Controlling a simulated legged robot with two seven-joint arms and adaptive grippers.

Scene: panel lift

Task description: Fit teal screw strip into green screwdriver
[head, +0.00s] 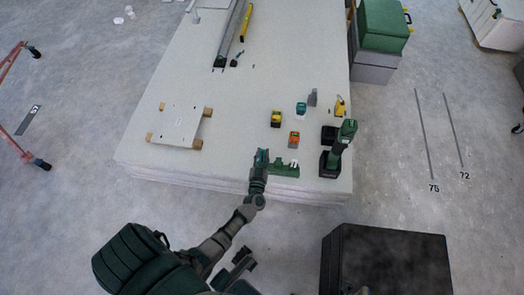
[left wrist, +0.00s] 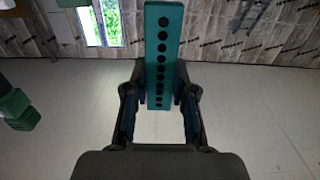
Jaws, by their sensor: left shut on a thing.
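My left gripper (head: 261,162) is shut on the teal screw strip (head: 263,155), above the front edge of the white board stack. In the left wrist view the strip (left wrist: 163,50) stands up between the two fingers (left wrist: 159,100) with its row of dark screw dots facing the camera. The green screwdriver (head: 346,134) stands upright near the stack's front right corner, to the right of my left gripper and apart from it. My right gripper cannot be made out in either view.
A green rack (head: 285,170) with white bits lies beside my left gripper. Orange (head: 294,139), yellow (head: 276,119) and teal (head: 301,109) small items stand behind it. A white panel on wooden blocks (head: 178,122) is at left. A black box (head: 385,262) stands in front.

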